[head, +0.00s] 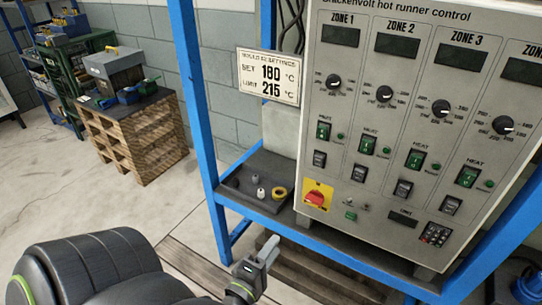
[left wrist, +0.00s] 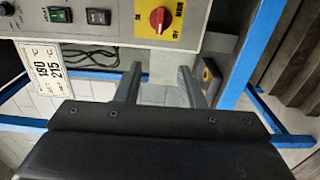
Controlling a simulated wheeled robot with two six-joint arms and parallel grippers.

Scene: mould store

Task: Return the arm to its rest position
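My left arm comes in from the lower left of the head view, and its gripper (head: 266,252) is in front of the blue frame, below the small shelf. In the left wrist view the two fingers of the left gripper (left wrist: 160,84) stand apart with nothing between them. They point toward the lower edge of the control panel (left wrist: 90,22), near the red rotary switch (left wrist: 160,19). The gripper appears clear of the panel. My right gripper is not visible.
A grey heater control panel (head: 408,140) with a settings sign (head: 269,76) is on a blue frame (head: 201,100). The floor between is open.

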